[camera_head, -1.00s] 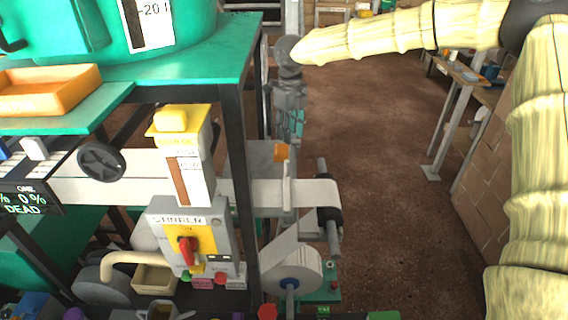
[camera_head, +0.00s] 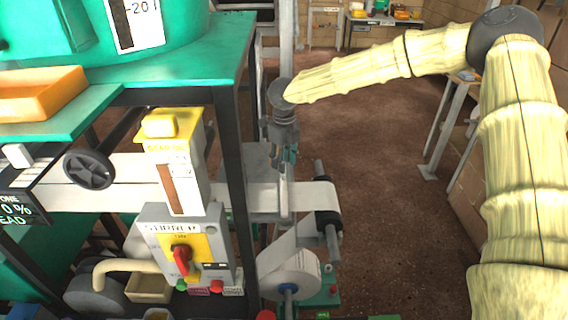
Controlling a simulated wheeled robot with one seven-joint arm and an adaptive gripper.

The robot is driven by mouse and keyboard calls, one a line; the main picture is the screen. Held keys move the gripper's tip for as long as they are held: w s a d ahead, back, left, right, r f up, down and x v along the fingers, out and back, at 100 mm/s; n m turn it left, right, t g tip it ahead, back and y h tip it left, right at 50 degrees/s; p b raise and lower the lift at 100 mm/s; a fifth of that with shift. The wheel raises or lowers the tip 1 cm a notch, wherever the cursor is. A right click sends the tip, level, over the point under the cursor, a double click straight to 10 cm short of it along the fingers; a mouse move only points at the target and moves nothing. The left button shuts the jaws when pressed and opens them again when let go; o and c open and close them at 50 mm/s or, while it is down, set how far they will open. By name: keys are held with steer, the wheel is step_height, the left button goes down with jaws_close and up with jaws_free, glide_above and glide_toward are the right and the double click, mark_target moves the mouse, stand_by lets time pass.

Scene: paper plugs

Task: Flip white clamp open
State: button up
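The white clamp (camera_head: 284,199) is a thin upright pale piece across the paper strip (camera_head: 308,196), left of the dark roller. My gripper (camera_head: 283,164) points down just above and behind the clamp's top in this view. Its teal-grey fingers are small here, and I cannot tell whether they are spread or closed, or whether they touch the clamp. The clamp's upper end lies close to or partly behind the fingers.
A dark table leg (camera_head: 233,170) and the grey control box with a red switch (camera_head: 183,255) stand left of the clamp. A paper roll (camera_head: 290,272) hangs below and a dark roller (camera_head: 328,207) sits to the right. Brown floor (camera_head: 385,215) lies clear at right.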

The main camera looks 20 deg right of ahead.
mark_target(284, 189)
steer(key=shift+f, duration=1.3)
jaws_close()
